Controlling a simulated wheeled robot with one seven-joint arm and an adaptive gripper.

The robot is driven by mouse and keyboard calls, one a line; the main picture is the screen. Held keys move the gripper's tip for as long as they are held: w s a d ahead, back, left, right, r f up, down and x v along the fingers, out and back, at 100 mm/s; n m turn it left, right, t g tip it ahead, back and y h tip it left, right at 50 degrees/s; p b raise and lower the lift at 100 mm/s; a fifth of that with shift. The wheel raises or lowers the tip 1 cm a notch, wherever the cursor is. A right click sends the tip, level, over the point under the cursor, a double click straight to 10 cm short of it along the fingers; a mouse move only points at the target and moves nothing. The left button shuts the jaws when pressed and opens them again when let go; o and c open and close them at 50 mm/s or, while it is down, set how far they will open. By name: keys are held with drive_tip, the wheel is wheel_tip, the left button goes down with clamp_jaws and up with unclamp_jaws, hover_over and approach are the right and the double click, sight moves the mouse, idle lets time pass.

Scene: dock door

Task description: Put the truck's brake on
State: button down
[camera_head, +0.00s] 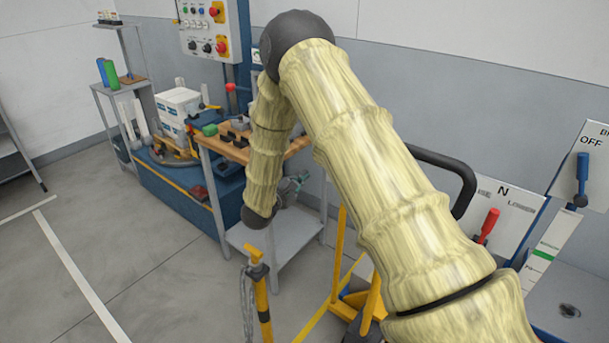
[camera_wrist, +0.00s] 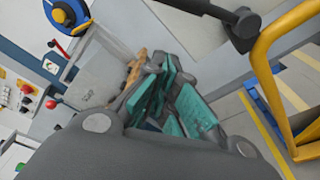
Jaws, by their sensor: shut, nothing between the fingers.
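My gripper (camera_head: 298,183) is far left of both levers, beyond my arm, near the wooden-topped bench. Its teal fingers (camera_wrist: 174,100) are shut and empty in the wrist view. I cannot make out the blue lever in the wrist view.
A black curved handle (camera_head: 449,170) rises right of my arm. Yellow tubing (camera_wrist: 262,60) is close by in the wrist view. A yellow post (camera_head: 262,300) stands in front of the bench (camera_head: 219,146). A button panel (camera_head: 205,30) hangs behind. Floor at left is clear.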

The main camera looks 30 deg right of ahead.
drive_tip(key=d+r+p, duration=0.1)
drive_tip(key=d+p, duration=0.2)
drive_tip(key=d, duration=0.5)
drive_tip(key=shift+w+r, duration=0.15)
drive_tip(key=shift+w, duration=0.15)
drive_tip(key=shift+a, duration=0.1)
idle(0.5)
